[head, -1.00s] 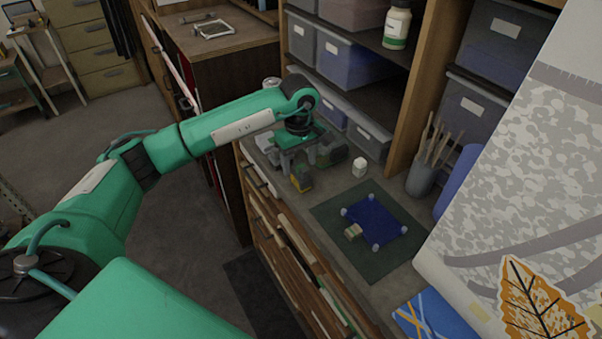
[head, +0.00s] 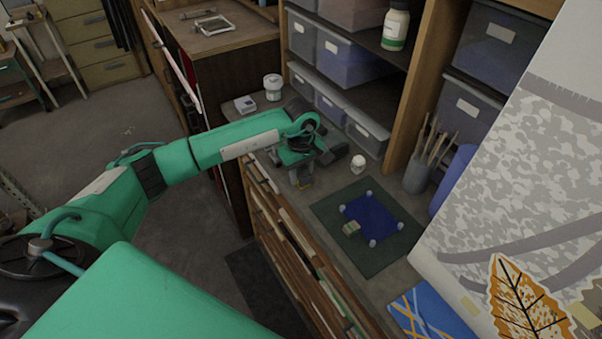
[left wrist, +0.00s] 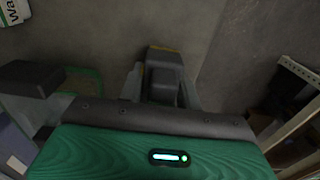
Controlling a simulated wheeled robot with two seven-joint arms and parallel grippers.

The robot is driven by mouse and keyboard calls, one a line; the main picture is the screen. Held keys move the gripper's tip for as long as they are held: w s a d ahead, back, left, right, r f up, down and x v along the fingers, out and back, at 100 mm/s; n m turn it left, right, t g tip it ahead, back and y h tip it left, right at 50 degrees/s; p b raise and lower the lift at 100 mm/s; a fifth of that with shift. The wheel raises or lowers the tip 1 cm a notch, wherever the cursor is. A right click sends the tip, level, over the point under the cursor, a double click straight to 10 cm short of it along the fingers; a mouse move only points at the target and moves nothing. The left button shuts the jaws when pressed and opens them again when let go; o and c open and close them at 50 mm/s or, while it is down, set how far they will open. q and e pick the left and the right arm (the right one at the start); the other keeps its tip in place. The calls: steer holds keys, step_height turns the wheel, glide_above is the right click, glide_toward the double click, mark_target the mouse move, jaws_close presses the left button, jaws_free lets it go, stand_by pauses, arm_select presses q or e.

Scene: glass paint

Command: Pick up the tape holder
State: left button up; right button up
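The tape holder, a dark grey block with yellow edging (left wrist: 163,72), stands on the grey worktop. It shows ahead of my left gripper in the left wrist view, its near part between the two fingers. My left gripper (left wrist: 161,92) appears open, with fingers either side of the holder; I cannot tell whether they touch it. In the head view, the left gripper (head: 302,170) hangs over the worktop near its front edge, and the arm mostly hides the holder. My right gripper is not in view.
A small white bottle (head: 358,163), a green mat (head: 328,207) with a blue sheet, and a brush cup (head: 417,176) are to the right. A white jar (head: 272,86) stands behind.

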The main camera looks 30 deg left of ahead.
arm_select(q)
steer(key=shift+c, duration=1.1)
steer(key=shift+r, duration=0.1)
steer(key=shift+w+r, duration=0.1)
steer(key=shift+r, duration=0.35)
step_height(320, 180, up, 19)
steer(key=b, duration=0.6)
